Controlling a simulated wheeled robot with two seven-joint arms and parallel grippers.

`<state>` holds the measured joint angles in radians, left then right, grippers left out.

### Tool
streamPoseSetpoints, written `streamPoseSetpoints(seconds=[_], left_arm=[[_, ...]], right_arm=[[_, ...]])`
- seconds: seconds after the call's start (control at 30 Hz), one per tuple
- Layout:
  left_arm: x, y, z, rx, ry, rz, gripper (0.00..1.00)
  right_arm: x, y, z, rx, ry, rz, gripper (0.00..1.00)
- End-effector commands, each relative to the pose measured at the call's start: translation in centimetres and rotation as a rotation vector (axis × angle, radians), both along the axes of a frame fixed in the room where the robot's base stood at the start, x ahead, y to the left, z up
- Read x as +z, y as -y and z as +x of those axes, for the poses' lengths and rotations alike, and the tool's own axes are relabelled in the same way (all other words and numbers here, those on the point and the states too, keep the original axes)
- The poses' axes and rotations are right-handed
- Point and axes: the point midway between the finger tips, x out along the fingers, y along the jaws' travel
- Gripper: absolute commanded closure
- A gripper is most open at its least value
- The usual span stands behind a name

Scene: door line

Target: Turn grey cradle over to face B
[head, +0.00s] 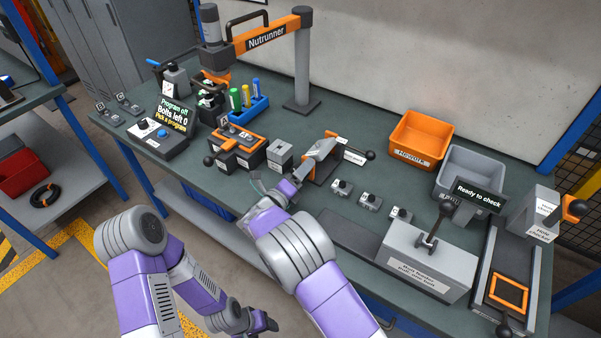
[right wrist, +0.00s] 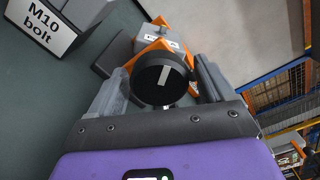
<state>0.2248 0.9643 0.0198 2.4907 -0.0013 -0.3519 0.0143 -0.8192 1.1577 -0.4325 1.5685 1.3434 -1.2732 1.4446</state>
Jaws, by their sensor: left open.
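The grey cradle (head: 320,149) sits in its stand near the middle of the bench and looks tilted. A black knob with a white mark (right wrist: 163,79) faces my right gripper, with orange and grey parts behind it. My right gripper (right wrist: 161,88) has one finger on each side of this knob and appears shut on it. In the head view my right gripper (head: 297,177) reaches the cradle's near left side and hides that knob. I cannot read which face is up. My left gripper (head: 264,322) is open and empty, low in front of the bench.
An M10 bolt box (right wrist: 40,22) stands close by on the left. An orange cradle (head: 237,142) is farther left. A grey press block (head: 428,262) and small button boxes (head: 370,201) stand to the right. An orange rework bin (head: 420,138) is behind.

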Motion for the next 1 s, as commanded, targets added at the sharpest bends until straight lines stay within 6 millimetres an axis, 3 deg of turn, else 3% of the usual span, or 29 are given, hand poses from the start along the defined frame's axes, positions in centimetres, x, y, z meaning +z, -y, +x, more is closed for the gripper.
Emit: streamPoseSetpoints(seconds=[0.33, 0.73, 1.0], left_arm=[[0.1, 0.0, 0.0, 0.0, 0.0, 0.0, 0.39], [1.2, 0.0, 0.0, 0.0, 0.0, 0.0, 0.39], [1.3, 0.0, 0.0, 0.0, 0.0, 0.0, 0.39]], right_arm=[[0.1, -0.3, -0.3, 0.002, 0.001, 0.001, 0.16], [0.1, -3.8, -5.1, 0.002, 0.0, 0.0, 0.16], [0.0, -4.5, -6.2, 0.001, 0.0, 0.0, 0.16]])
